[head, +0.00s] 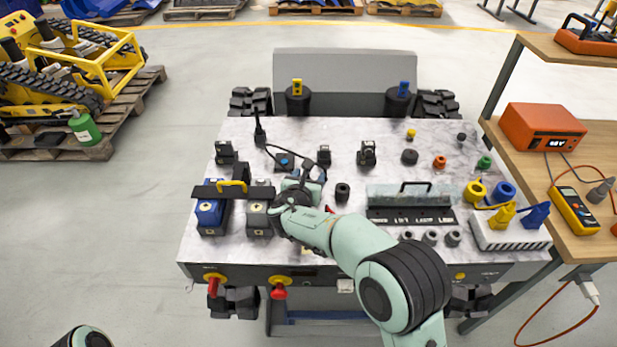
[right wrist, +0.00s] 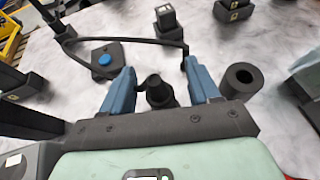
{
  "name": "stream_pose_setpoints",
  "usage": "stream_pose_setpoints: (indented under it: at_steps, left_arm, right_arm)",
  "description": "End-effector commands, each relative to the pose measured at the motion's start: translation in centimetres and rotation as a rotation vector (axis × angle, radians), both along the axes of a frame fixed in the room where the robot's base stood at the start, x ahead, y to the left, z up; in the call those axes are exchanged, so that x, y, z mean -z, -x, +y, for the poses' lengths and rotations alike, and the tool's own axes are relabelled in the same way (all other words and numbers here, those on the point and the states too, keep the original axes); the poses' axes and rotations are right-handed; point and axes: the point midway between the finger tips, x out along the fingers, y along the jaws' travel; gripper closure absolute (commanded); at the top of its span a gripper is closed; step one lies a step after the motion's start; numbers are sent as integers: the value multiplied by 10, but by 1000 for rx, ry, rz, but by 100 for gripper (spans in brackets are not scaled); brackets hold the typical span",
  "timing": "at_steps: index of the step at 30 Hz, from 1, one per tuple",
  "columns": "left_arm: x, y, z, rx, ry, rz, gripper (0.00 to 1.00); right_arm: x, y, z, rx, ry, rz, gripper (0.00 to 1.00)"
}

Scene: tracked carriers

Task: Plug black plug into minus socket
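The likely black plug (right wrist: 156,92) is a dark upright piece between the blue fingers of my right gripper (right wrist: 158,70) in the right wrist view. Gaps show on both sides of it, so the fingers are open around it and not pressed on it. In the head view my right gripper (head: 304,180) is over the left-middle of the table and hides most of the plug. A black cable (right wrist: 130,42) runs from a post to behind the right finger. No minus mark can be read; a hollow black cylinder (right wrist: 241,78) stands right of the gripper. My left gripper is out of view.
A blue-button box (right wrist: 105,58) lies just ahead of the fingers. A blue box (head: 210,215) and a black box (head: 258,222) sit under a bar with a yellow handle. Clear marble table (head: 330,130) lies behind.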

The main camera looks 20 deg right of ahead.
Motion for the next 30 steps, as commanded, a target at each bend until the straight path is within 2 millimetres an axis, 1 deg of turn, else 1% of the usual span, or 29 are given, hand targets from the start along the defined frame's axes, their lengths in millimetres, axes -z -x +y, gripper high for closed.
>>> stream_pose_setpoints:
  at_steps: [9, 11, 13, 30]
  left_arm:
    - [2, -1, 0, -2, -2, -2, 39]
    - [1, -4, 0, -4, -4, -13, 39]
    - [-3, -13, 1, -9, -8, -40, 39]
    - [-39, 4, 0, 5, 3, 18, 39]
  right_arm:
    - [0, 0, 0, 0, 0, 0, 40]
    - [0, 0, 0, 0, 0, 0, 40]
    - [0, 0, 0, 0, 0, 0, 40]
    - [-143, 0, 0, 0, -3, -6, 40]
